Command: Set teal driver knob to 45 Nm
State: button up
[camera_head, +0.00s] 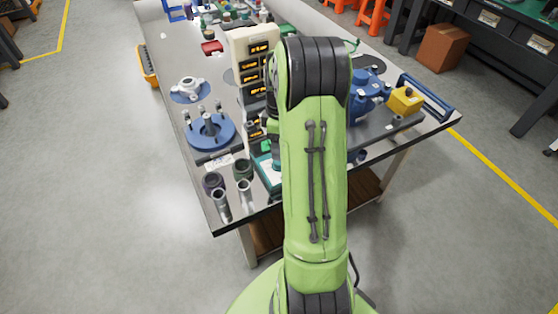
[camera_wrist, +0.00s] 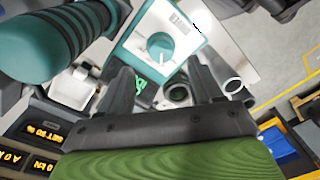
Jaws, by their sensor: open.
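A white and teal box with a teal knob (camera_wrist: 157,51) shows at the top of the wrist view. The knob has a white pointer line; its label is too small to read surely. A teal driver body (camera_wrist: 52,45) with dark ribs fills the upper left. My gripper (camera_wrist: 163,76) is open, its two dark fingers apart and pointing toward the knob box, with nothing between them. I cannot tell whether a finger touches the box. In the head view, part of the teal box (camera_head: 266,168) shows beside my green arm, which hides my gripper.
A cream tower with amber displays (camera_head: 257,68) stands close by; its displays also show at lower left in the wrist view (camera_wrist: 45,132). Grey pipe pieces (camera_head: 222,203) stand at the table's near corner. A blue round fixture (camera_head: 212,135) is left, a blue pump (camera_head: 368,88) right.

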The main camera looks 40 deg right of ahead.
aim_at(279, 163)
notch_tip(279, 163, down, 6)
jog(key=shift+s+a+f+b, duration=0.1)
jog(key=shift+a+b, duration=0.05)
jog(key=shift+b, duration=0.6)
jog(key=c, duration=1.1)
jog(key=shift+o, duration=0.2)
